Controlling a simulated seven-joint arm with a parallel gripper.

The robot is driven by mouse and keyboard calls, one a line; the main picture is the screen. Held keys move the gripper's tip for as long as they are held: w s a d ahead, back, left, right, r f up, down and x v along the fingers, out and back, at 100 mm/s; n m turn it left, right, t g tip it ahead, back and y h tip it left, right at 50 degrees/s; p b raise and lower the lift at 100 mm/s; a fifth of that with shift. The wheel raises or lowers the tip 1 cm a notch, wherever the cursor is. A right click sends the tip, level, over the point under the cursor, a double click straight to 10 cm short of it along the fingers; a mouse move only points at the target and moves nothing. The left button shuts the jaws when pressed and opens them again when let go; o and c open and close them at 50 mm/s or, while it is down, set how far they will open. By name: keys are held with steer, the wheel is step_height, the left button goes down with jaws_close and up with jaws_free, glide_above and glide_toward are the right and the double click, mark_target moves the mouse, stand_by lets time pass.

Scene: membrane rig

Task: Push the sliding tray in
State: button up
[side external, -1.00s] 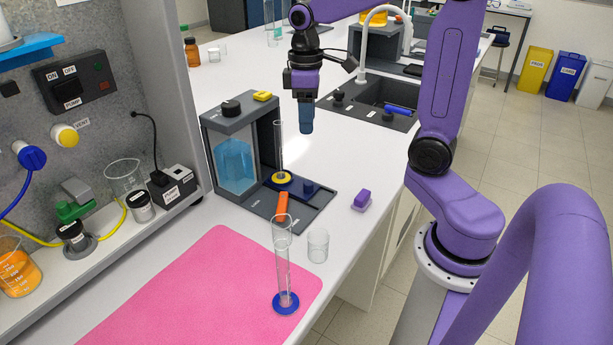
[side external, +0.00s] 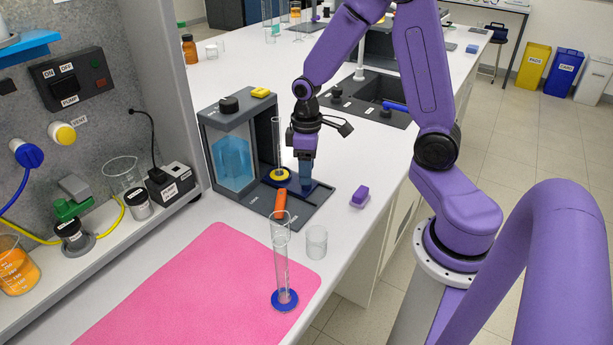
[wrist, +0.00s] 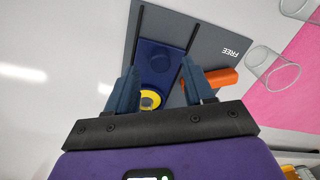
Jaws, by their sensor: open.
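The dark blue sliding tray (side external: 324,187) lies on the grey base plate (side external: 300,212) in front of the clear-walled housing (side external: 234,158). A tall glass cylinder (side external: 277,145) with a yellow base ring stands on the tray; the ring (wrist: 150,98) also shows in the wrist view. My gripper (side external: 306,184) points down at the tray's outer end, where a blue block stood visible earlier; the fingers now hide it in the side view. In the wrist view my open gripper (wrist: 160,66) has a finger on each side of the tray (wrist: 162,58). Contact cannot be told.
An orange block (side external: 281,201) lies on the plate near the tray, close to one finger in the wrist view. A purple block (side external: 360,196), a glass beaker (side external: 316,241) and a blue-based cylinder (side external: 283,270) stand nearby. The pink mat (side external: 200,290) is mostly clear.

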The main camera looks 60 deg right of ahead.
mark_target(294, 182)
steer(key=shift+f, duration=1.45)
steer(key=shift+c, duration=0.4)
jaws_close()
steer(key=shift+w, duration=1.95)
steer(key=shift+o, duration=0.4)
jaws_free()
step_height(294, 182, up, 18)
steer(key=shift+f, duration=0.25)
